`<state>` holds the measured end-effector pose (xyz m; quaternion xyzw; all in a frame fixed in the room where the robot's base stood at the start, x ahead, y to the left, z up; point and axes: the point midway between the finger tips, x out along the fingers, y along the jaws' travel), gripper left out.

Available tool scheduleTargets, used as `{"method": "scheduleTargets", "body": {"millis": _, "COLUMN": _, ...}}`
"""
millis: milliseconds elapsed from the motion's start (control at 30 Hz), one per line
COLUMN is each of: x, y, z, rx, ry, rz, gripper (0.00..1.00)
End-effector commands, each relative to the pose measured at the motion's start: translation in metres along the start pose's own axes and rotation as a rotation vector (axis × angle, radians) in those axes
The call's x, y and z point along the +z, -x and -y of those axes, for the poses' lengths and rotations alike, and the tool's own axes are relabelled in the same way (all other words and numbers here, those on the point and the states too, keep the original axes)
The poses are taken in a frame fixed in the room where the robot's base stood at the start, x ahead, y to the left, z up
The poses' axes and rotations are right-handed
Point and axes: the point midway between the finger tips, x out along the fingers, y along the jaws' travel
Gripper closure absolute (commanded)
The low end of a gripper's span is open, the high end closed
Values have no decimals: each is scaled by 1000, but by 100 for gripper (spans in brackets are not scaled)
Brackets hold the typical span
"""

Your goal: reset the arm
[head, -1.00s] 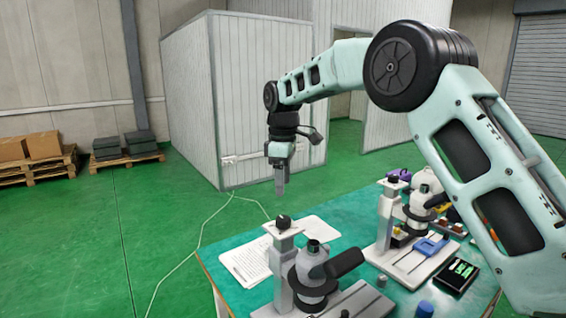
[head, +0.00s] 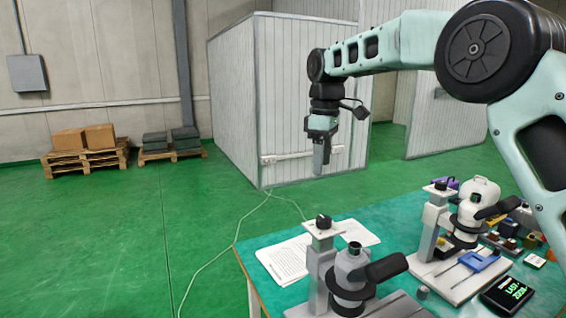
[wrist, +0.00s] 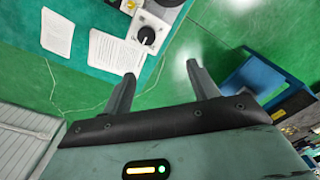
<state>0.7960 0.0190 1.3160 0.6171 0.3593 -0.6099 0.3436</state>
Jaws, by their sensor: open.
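My gripper (head: 320,160) hangs pointing down at the end of my arm, in the air above the far left part of the green-topped table (head: 290,297) in the head view. In the wrist view my gripper (wrist: 160,82) shows two separate fingers, spread apart with nothing between them. The arm reaches in from the right of the head view, bent at a large black joint.
Two machines stand on the table, a grey one (head: 352,268) in front and a white one (head: 470,215) behind. Paper sheets (head: 284,260) lie near the left edge. A white-panelled booth (head: 275,100) and pallets with boxes (head: 85,137) stand beyond. Green floor is open at left.

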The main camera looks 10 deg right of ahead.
Motion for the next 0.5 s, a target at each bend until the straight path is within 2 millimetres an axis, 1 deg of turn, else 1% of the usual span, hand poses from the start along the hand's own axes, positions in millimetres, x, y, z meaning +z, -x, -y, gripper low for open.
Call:
{"method": "scheduleTargets", "body": {"millis": 33, "x": -3, "y": -6, "z": 21, "rx": -10, "ry": -6, "rz": -9, "gripper": 41}}
{"method": "scheduleTargets", "body": {"millis": 67, "x": -4, "y": -10, "z": 34, "rx": -16, "ry": -16, "rz": -14, "gripper": 41}}
{"method": "scheduleTargets", "body": {"millis": 167, "x": -6, "y": -26, "z": 83, "rx": -35, "ry": -53, "rz": -34, "gripper": 41}}
{"method": "scheduleTargets", "body": {"millis": 200, "x": -4, "y": -33, "z": 103, "rx": -41, "ry": -69, "rz": -40, "gripper": 41}}
{"method": "scheduleTargets", "body": {"millis": 267, "x": 0, "y": -44, "z": 134, "rx": -50, "ry": -93, "rz": -46, "gripper": 41}}
{"method": "scheduleTargets", "body": {"millis": 300, "x": 4, "y": -51, "z": 155, "rx": -55, "ry": -108, "rz": -50, "gripper": 41}}
{"method": "scheduleTargets", "body": {"millis": 367, "x": 14, "y": -64, "z": 186, "rx": -62, "ry": -135, "rz": -52, "gripper": 41}}
{"method": "scheduleTargets", "body": {"millis": 400, "x": 21, "y": -72, "z": 206, "rx": -65, "ry": -151, "rz": -52, "gripper": 41}}
{"method": "scheduleTargets", "body": {"millis": 467, "x": 35, "y": -86, "z": 236, "rx": -67, "ry": -178, "rz": -51, "gripper": 41}}
{"method": "scheduleTargets", "body": {"millis": 500, "x": 46, "y": -96, "z": 255, "rx": -67, "ry": -196, "rz": -49, "gripper": 41}}
